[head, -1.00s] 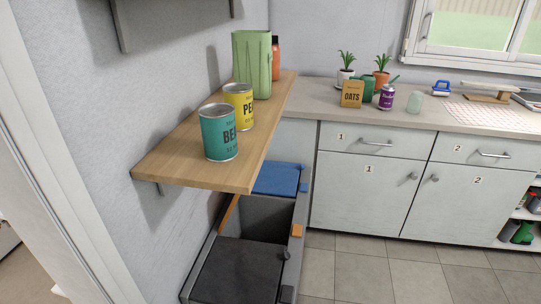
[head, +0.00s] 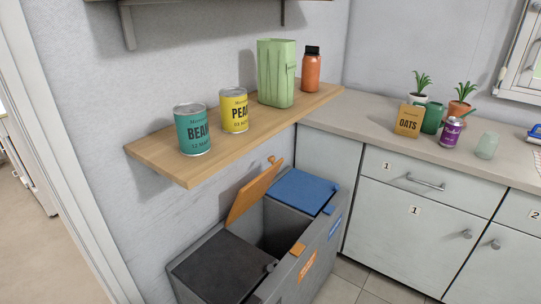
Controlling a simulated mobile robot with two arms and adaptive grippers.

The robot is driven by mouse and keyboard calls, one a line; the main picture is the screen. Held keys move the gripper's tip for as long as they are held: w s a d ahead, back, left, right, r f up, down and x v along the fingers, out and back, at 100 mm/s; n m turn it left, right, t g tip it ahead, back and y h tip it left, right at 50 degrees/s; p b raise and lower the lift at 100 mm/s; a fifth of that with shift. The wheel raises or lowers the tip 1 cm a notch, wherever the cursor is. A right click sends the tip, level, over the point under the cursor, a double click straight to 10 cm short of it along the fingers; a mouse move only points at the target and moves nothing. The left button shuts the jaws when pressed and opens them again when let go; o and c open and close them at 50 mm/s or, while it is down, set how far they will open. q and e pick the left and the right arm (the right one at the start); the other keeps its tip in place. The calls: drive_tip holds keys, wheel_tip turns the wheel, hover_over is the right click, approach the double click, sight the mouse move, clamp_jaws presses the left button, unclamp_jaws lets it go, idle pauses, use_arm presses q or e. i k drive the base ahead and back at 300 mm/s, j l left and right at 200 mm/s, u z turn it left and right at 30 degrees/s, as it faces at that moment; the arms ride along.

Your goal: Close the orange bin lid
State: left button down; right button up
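The orange bin lid (head: 253,192) stands raised in the head view, tilted back toward the wall under the wooden shelf. It belongs to the middle compartment of the grey bin unit (head: 290,276), and that compartment's dark opening shows. An orange tab (head: 298,249) and an orange label (head: 307,266) mark the front of this compartment. The blue lid (head: 301,188) behind it and the dark grey lid (head: 222,268) in front of it lie shut. Neither of my grippers shows in the head view.
A wooden shelf (head: 172,160) juts from the wall above the bins, holding a teal can (head: 192,130), a yellow can (head: 234,110), a green container (head: 276,73) and an orange bottle (head: 311,70). Cabinets (head: 416,225) stand right of the bins. Floor shows at the lower right.

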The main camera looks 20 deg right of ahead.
sight(251, 194)
drive_tip(key=i+l+u, duration=0.1)
drive_tip(key=l+u, duration=0.25)
drive_tip(key=l, duration=0.65)
drive_tip(key=l+u, duration=0.35)
drive_tip(key=l, duration=0.6)
drive_tip(key=k, duration=0.05)
